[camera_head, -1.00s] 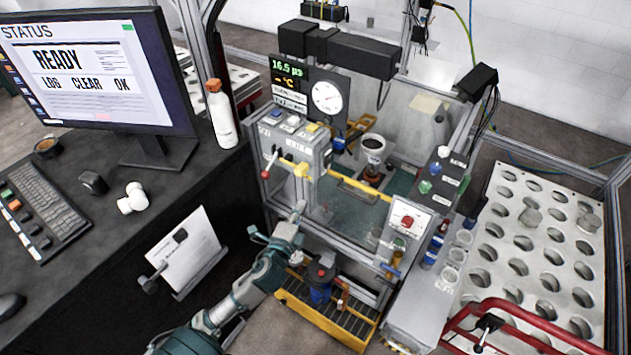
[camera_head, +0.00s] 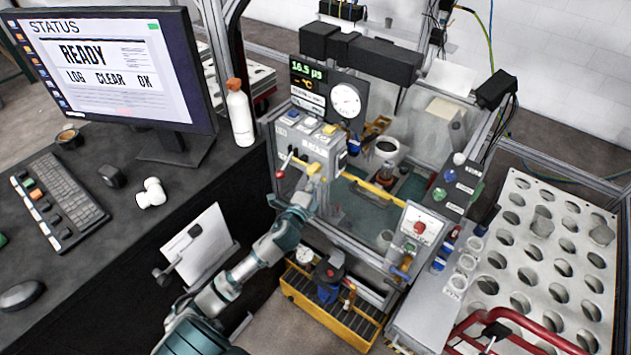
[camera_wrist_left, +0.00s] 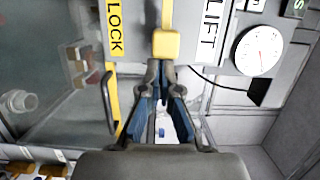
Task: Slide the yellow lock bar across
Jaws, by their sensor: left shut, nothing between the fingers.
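The yellow lock bar (camera_head: 298,160) lies along the front of the grey control box, with a block-like yellow knob (camera_head: 313,168) at its end. In the left wrist view the bar's yellow knob (camera_wrist_left: 166,44) is straight ahead, between the LOCK label (camera_wrist_left: 115,32) and the LIFT label (camera_wrist_left: 210,28). My left gripper (camera_head: 309,183) is shut and empty, with its tips just below the knob. In the wrist view my left gripper (camera_wrist_left: 161,68) has its tips close to the knob; I cannot tell whether they touch. My right gripper is not in view.
A yellow handle (camera_head: 374,189) runs across the clear enclosure front beside the control box. A red-button panel (camera_head: 419,227) stands to its right. Below is a yellow-edged tray (camera_head: 335,322). The desk with monitor (camera_head: 110,75) and white bottle (camera_head: 240,113) is left.

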